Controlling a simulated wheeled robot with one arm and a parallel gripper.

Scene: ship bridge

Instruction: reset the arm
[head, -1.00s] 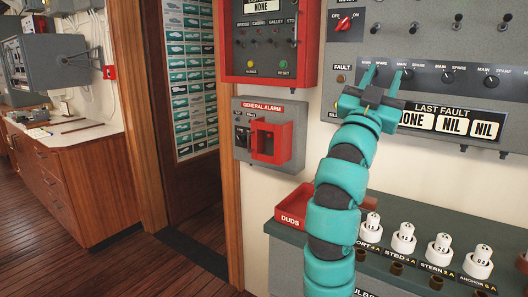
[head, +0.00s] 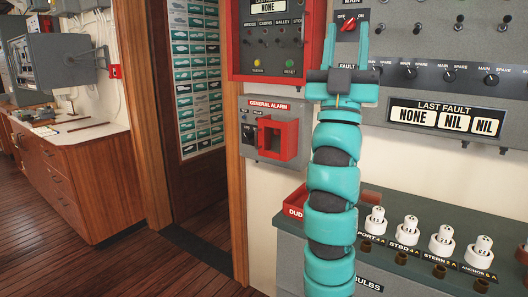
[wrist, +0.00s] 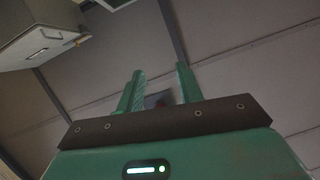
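My teal arm stands almost straight up in the head view. My gripper (head: 347,42) is at its top, with two teal fingers pointing up, apart, and nothing between them. It is in front of the wall, between the red-framed panel and the grey fault panel. In the wrist view my gripper (wrist: 160,85) also shows its two fingers spread and empty, against a grey panelled surface that looks like the ceiling.
The red-framed panel (head: 234,62) and the general alarm box (head: 247,146) are left of my arm. The grey fault panel (head: 440,95) is to the right. Below it, a bench (head: 480,212) holds a red duds tray (head: 291,204) and several white bulbs (head: 408,230). Open floor lies at left.

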